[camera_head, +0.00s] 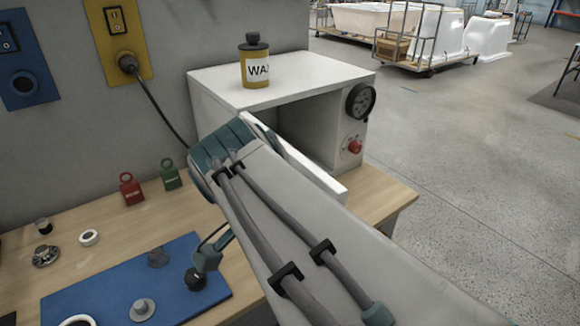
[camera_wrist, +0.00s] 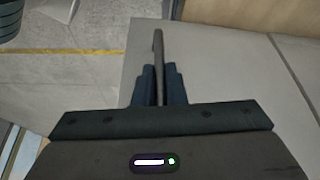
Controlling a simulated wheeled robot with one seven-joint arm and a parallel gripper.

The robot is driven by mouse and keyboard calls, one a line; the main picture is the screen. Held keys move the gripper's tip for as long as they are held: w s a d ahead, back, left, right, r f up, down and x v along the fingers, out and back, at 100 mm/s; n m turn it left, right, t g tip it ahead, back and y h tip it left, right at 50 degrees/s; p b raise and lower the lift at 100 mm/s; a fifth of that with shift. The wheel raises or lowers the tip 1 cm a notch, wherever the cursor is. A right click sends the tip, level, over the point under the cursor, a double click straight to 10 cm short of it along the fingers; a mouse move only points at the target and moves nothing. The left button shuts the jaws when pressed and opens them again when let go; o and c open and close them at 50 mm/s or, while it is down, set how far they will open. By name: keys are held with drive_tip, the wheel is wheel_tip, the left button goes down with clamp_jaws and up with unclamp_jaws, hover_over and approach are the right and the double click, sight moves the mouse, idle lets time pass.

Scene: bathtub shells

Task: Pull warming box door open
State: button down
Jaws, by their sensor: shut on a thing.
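The warming box (camera_head: 280,80) is a white cabinet on the wooden bench. Its white door (camera_head: 325,180) stands swung out from the front, and the dark inside (camera_head: 310,125) shows. My arm covers much of the door and hides its handle in the head view. In the wrist view my gripper (camera_wrist: 159,85) has its two dark fingers closed on a thin upright bar (camera_wrist: 158,50), which looks like the door handle. A pale flat panel (camera_wrist: 225,70) lies to the right of the fingers. My fingers are hidden in the head view.
A yellow WAX bottle (camera_head: 256,62) stands on the box. A gauge (camera_head: 360,101) and red knob (camera_head: 355,146) sit right of the opening. Red (camera_head: 131,189) and green (camera_head: 170,175) padlock-like items and a blue mat (camera_head: 70,295) occupy the bench. Floor at right is clear.

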drive_tip(key=shift+r, duration=0.1)
drive_tip(key=c, duration=1.5)
unclamp_jaws()
drive_tip(key=p+v, duration=0.1)
drive_tip(key=v, duration=1.2)
drive_tip(key=shift+a+r, duration=0.1)
drive_tip(key=shift+r, duration=0.3)
